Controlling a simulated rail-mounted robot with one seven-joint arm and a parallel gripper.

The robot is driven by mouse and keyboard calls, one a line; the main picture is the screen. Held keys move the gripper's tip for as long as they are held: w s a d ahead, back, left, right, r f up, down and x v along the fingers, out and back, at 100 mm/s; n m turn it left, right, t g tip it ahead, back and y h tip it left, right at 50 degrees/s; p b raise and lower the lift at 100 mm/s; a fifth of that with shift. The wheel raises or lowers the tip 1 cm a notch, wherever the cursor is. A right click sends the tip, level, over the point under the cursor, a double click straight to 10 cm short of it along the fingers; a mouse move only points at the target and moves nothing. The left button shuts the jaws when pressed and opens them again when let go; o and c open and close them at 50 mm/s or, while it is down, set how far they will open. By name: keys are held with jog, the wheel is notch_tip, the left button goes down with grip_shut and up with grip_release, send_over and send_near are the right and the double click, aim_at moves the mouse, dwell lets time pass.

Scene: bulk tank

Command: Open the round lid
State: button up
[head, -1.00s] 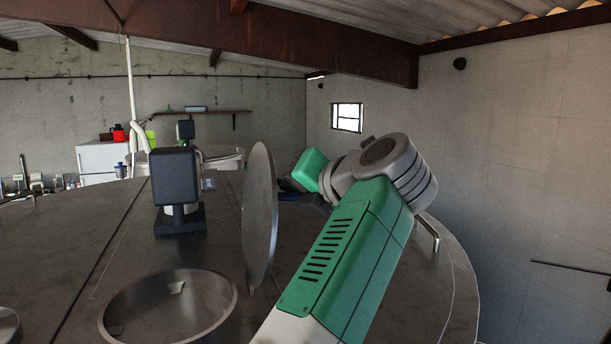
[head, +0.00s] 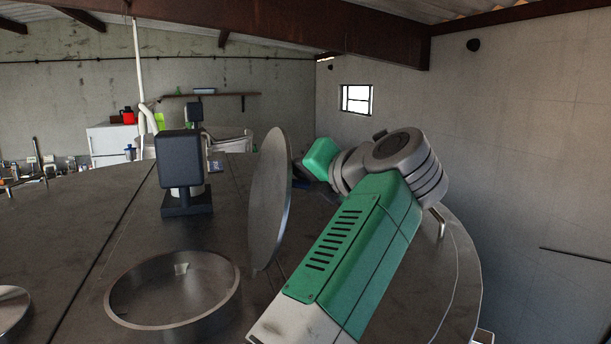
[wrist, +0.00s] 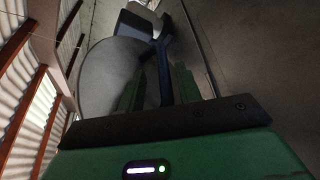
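The round lid (head: 270,205) is a grey metal disc standing nearly upright on edge at the right side of the round tank opening (head: 119,313), which is uncovered. The lid also shows in the wrist view (wrist: 103,72) as a large grey disc. My gripper is behind the lid in the head view, hidden by the lid and my green arm. In the wrist view its two green fingers (wrist: 160,90) look apart, with a dark blue forked bar (wrist: 163,62) running between them. I cannot tell whether a finger touches the bar or the lid.
A dark box on a post (head: 180,160) stands on the tank top (head: 95,220) behind the opening. Another round metal piece (head: 10,308) is at the left edge. A bent metal rail (head: 440,222) is at the tank's right rim. A roof beam (head: 330,28) crosses above.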

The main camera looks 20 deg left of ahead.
jog(key=b+v, duration=0.2)
jog(key=v, duration=0.6)
jog(key=shift+b, duration=0.3)
